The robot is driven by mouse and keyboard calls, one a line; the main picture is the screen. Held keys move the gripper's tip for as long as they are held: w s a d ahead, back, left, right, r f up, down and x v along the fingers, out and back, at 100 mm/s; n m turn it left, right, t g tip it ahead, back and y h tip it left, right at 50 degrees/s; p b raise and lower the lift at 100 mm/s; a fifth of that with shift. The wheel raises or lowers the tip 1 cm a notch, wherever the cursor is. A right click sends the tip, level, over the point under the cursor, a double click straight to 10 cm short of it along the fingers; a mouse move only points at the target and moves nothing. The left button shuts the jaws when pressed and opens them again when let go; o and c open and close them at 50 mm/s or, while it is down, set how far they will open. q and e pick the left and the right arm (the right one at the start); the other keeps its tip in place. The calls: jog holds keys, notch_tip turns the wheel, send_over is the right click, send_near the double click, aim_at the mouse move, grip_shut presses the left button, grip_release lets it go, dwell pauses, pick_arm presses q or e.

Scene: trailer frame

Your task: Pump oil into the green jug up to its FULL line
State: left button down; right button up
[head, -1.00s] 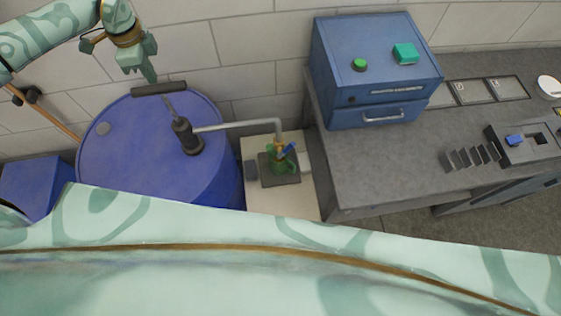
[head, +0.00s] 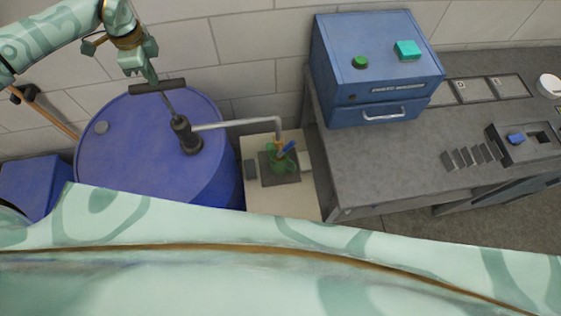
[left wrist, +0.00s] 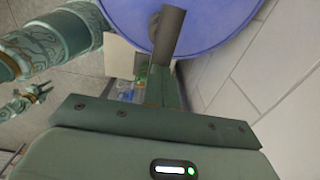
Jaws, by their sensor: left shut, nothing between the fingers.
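The blue oil drum (head: 120,150) stands at left with a dark hand pump (head: 184,136) on top. The pump's rod rises to a dark crossbar handle (head: 172,85); the handle also shows at the top of the left wrist view (left wrist: 168,32). A grey spout pipe (head: 235,124) runs right to above the green jug (head: 279,163), which stands on a dark plate. The oil level and FULL line are too small to read. My left gripper (head: 151,79) is shut and empty at the handle; I cannot tell whether it touches.
A pale stand (head: 262,203) carries the jug's plate. A grey bench (head: 370,165) at right holds a blue cabinet (head: 345,92) with a green button and several trays. A tiled wall lies close behind the drum. A blue box (head: 35,185) sits at far left.

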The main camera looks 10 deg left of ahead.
pick_arm(q)
jog(key=shift+s+f+b, duration=0.1)
jog(key=shift+f+b, duration=2.8)
jog(key=shift+f, duration=1.9)
notch_tip(320, 180, up, 12)
jog(key=p, duration=1)
jog(key=shift+f, duration=0.25)
jog(key=shift+f, duration=0.2)
jog(key=shift+f+b, duration=3.7)
jog(key=shift+f, duration=1.8)
notch_tip(320, 180, up, 11)
jog(key=p, duration=1)
jog(key=shift+r, duration=0.2)
jog(key=shift+f, duration=0.1)
